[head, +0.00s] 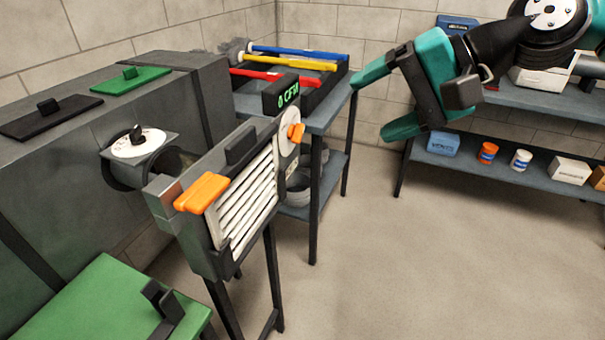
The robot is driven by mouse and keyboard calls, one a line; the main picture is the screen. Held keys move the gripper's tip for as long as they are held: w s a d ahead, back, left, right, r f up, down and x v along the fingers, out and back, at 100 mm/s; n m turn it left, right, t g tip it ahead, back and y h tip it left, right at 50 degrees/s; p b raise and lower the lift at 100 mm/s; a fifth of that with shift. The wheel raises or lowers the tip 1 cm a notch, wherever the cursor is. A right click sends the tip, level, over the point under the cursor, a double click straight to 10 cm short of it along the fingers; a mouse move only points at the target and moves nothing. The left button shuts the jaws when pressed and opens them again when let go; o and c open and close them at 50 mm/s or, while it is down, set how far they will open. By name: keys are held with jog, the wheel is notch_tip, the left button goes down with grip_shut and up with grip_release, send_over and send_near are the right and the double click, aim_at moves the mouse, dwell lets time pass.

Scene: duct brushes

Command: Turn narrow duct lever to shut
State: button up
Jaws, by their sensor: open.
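A round duct stub (120,172) sticks out of the grey duct box at the left. On top of it is a white dial (139,146) with a small black lever (136,131); the dial's marks are too small to read. A louvred grille unit (248,205) stands to its right, with an orange handle (202,192) and a white dial with an orange lever (295,132). I cannot tell for certain which lever is the narrow duct's. My gripper (370,108) has teal fingers, open and empty, in the air right of the grille unit, apart from every lever.
The grey duct box (50,185) carries a black lid (50,116) and a green lid (130,80). A green panel (95,300) lies front left. A bench behind holds red, yellow and blue brushes (300,52). Shelves (510,165) hold boxes at right. The floor (430,260) is clear.

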jog(key=w+d+f+m+t+y+b, duration=0.1)
jog(key=w+f+m+t+y+b, duration=0.15)
jog(key=w+f+m+b, duration=0.55)
jog(key=m+t+y+p, duration=0.1)
jog(key=m+y, duration=0.2)
jog(key=y, duration=0.1)
send_near(302, 134)
jog(key=p+x, duration=0.1)
jog(key=x, duration=0.9)
jog(key=shift+s, duration=0.15)
jog(key=shift+r, duration=0.1)
jog(key=c, duration=0.9)
